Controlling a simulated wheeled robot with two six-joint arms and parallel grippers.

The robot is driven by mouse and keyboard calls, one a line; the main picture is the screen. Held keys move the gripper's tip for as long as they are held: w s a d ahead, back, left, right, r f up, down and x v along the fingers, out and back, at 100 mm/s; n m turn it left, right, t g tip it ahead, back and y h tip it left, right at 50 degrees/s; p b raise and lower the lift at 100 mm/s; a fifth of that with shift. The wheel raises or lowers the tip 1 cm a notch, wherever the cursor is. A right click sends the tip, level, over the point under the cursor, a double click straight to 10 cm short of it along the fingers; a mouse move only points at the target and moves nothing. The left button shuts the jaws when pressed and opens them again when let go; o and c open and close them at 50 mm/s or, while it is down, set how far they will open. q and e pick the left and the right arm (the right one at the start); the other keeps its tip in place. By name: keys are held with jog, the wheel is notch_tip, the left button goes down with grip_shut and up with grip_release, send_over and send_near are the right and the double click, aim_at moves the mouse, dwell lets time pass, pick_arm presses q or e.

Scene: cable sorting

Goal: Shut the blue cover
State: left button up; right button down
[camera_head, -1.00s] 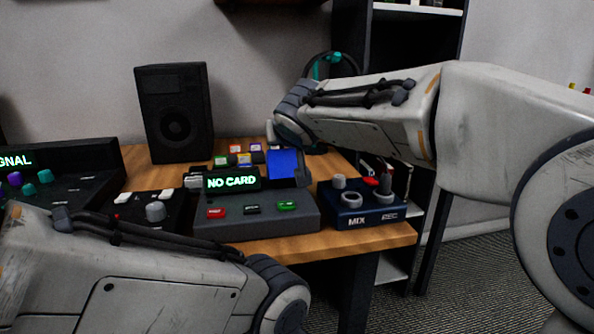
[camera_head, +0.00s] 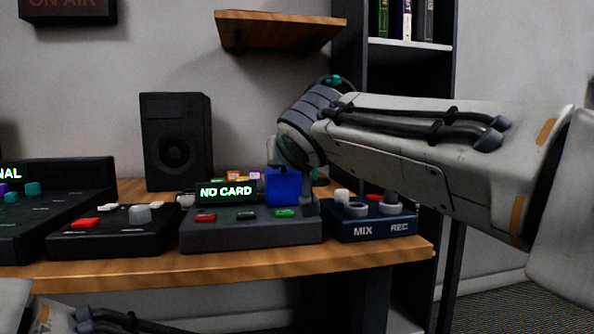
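The blue cover (camera_head: 284,187) stands raised at the right end of the grey device (camera_head: 250,236), beside its lit "NO CARD" display (camera_head: 226,191). My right gripper (camera_head: 309,207) points down at the cover's right edge. Its fingers are small and partly hidden, so I cannot tell whether they are open or touch the cover. My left arm shows only at the bottom left edge, and its gripper is out of the picture.
A blue "MIX" box (camera_head: 372,228) with knobs sits right of the device. A black box with a red button (camera_head: 112,236) sits left of it. A speaker (camera_head: 177,142) and several coloured cards stand behind. A wooden shelf (camera_head: 278,30) hangs above.

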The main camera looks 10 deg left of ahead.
jog(key=shift+s+f, duration=0.15)
jog(key=shift+f, duration=0.55)
jog(key=c, duration=0.7)
grip_release()
jog(key=shift+c, duration=0.2)
jog(key=shift+d+r, duration=0.1)
jog(key=p+v, duration=0.1)
jog(key=v, duration=0.9)
jog(key=shift+s+r, duration=0.3)
jog(key=shift+r, duration=0.05)
